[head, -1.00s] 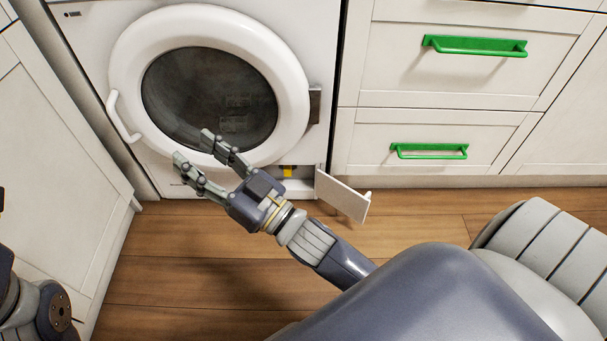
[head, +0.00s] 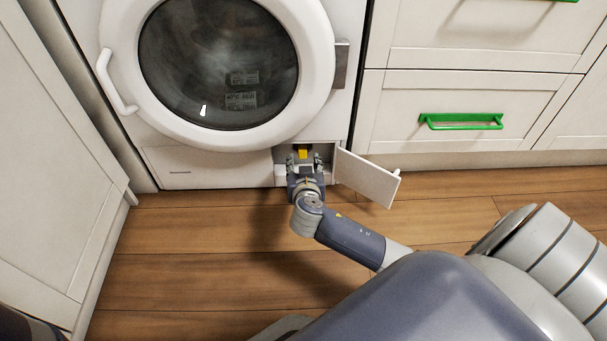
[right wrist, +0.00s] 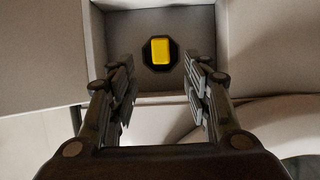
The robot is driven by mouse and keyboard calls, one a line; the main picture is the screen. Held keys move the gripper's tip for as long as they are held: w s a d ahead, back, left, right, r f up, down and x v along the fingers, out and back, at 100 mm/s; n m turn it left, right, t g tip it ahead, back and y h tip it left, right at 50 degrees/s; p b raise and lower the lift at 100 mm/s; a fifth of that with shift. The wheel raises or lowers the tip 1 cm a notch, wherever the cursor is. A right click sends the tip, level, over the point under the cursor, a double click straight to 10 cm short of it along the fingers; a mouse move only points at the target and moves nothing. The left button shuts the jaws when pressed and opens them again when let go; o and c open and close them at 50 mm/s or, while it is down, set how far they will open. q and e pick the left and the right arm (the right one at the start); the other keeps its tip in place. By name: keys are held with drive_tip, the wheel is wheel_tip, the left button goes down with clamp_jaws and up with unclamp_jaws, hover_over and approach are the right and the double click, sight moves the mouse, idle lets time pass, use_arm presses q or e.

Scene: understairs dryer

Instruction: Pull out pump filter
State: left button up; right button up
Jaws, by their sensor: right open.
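The pump filter (head: 303,153) has a yellow grip and sits in a small recess at the bottom right of the white dryer (head: 220,140). In the right wrist view the filter (right wrist: 160,51) shows its yellow grip on a dark eight-sided base, set in the recess's back wall. My right gripper (head: 304,160) is at the recess opening. In the right wrist view its open fingers (right wrist: 158,88) stand left and right of the filter's line, short of it, with nothing between them. The small hatch door (head: 366,178) hangs open to the right. My left gripper is not in view.
White drawers with a green handle (head: 461,121) stand to the right of the dryer. A white cabinet (head: 55,180) stands at the left. The wooden floor (head: 190,250) in front is clear. The round dryer door (head: 218,65) is shut above the recess.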

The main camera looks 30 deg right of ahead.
sight(303, 154)
drive_tip(key=b+x, duration=0.3)
drive_tip(key=x, duration=0.3)
drive_tip(key=shift+f+b, duration=0.25)
drive_tip(key=shift+b, duration=0.05)
drive_tip(key=shift+b+x, duration=0.4)
drive_tip(key=shift+x, duration=0.4)
drive_tip(key=shift+r, duration=0.15)
drive_tip(key=c, duration=1)
clamp_jaws()
